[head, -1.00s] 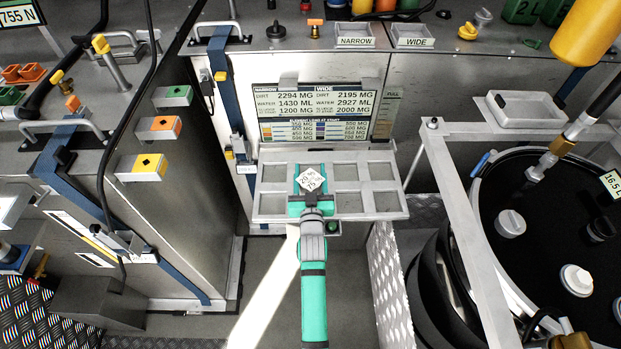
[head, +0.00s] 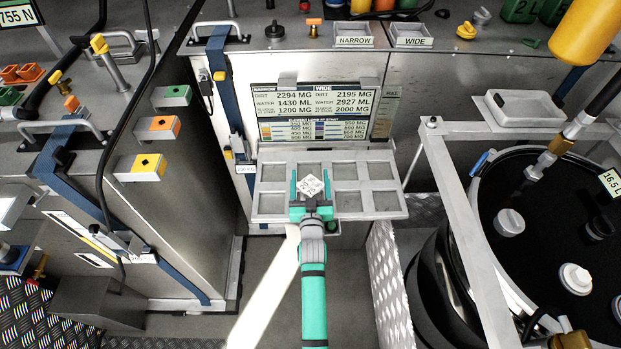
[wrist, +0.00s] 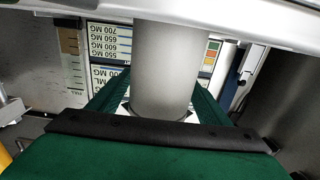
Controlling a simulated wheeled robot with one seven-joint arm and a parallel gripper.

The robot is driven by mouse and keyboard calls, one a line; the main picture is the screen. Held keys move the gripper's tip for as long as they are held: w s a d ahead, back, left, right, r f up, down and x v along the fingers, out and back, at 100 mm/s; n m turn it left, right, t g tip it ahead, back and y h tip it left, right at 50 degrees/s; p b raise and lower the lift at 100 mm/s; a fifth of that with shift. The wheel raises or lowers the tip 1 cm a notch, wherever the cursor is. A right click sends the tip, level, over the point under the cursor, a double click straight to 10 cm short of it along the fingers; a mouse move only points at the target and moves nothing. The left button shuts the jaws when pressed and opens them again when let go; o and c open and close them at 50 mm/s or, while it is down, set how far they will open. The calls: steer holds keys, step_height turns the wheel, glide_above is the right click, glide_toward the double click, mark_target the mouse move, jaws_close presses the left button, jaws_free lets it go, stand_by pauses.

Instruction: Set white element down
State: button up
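The white element (head: 310,187) shows in the head view as a small tilted square top with dark print. It is over the second column from the left of the grey compartment tray (head: 338,190). In the wrist view the element (wrist: 163,70) is a pale cylinder between my fingers. My green gripper (head: 311,186) is open, with one finger on each side of the element and narrow gaps in the head view. The element's foot is hidden, so I cannot tell which compartment it is in or whether it rests there.
A display board (head: 318,112) stands right behind the tray. A metal frame (head: 450,190) and a black tank (head: 550,240) are on the right. A grey cabinet (head: 180,200) with coloured blocks is on the left. The other tray compartments look empty.

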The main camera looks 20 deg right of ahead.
steer(key=shift+s+r, duration=0.1)
steer(key=shift+s, duration=0.05)
steer(key=s+a+f+y, duration=0.1)
steer(key=s+a, duration=0.3)
steer(key=s, duration=0.6)
steer(key=s+a+f, duration=0.1)
steer(key=s+a, duration=0.3)
steer(key=s, duration=0.6)
steer(key=s+a+r+n+y, duration=0.1)
steer(key=s+a+r, duration=0.1)
steer(key=s, duration=0.6)
steer(key=s+a+r+n+g+y, duration=0.1)
steer(key=s+a+r, duration=0.2)
steer(key=s, duration=0.6)
steer(key=s+a+r+n+g+y, duration=0.1)
steer(key=s+a+r+y, duration=0.1)
steer(key=s+a, duration=0.3)
steer(key=v, duration=0.4)
steer(key=shift+a, duration=0.2)
steer(key=shift+w, duration=0.1)
